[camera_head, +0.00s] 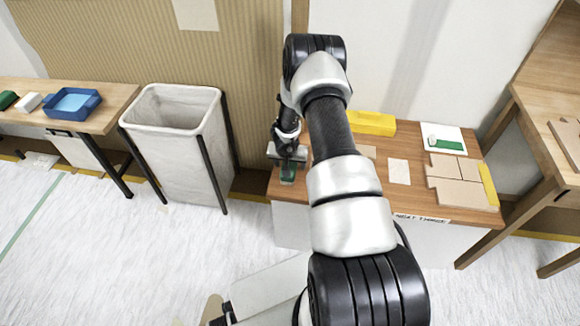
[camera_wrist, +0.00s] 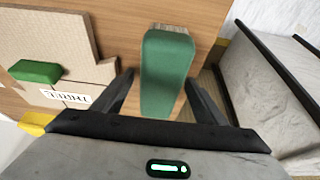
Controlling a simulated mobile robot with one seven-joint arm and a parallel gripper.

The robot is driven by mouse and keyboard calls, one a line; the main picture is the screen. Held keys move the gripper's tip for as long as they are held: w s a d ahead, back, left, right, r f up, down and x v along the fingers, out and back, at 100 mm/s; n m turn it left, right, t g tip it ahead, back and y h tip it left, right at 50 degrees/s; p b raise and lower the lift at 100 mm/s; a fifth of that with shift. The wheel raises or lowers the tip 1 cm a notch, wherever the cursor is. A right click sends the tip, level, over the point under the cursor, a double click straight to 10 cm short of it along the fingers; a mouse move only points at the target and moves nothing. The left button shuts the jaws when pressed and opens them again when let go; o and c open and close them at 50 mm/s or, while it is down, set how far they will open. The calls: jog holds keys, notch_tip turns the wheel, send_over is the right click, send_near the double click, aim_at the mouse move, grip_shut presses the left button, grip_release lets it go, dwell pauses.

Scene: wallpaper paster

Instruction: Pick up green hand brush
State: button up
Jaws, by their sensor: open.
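The green hand brush (camera_wrist: 168,70) stands out in the wrist view as a rounded green block with a brownish strip at its far end. It lies between the two open fingers of my gripper (camera_wrist: 159,79), with a gap on each side. In the head view, my gripper (camera_head: 288,158) is low over the left end of the wooden worktop (camera_head: 378,172), and a small green part of the brush (camera_head: 288,173) shows just below it. Most of the brush is hidden there by my gripper.
A second green block (camera_wrist: 35,71) lies by cardboard in the wrist view. The worktop also bears a yellow block (camera_head: 371,123), cardboard pieces (camera_head: 465,193) and a white board with a green strip (camera_head: 449,138). A grey bin (camera_head: 175,145) stands left of the worktop.

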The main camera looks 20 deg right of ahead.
jog(key=c, duration=1.2)
notch_tip(320, 180, up, 10)
jog(key=p, duration=0.6)
jog(key=o, duration=0.5)
jog(key=c, duration=0.5)
jog(key=shift+o, duration=0.2)
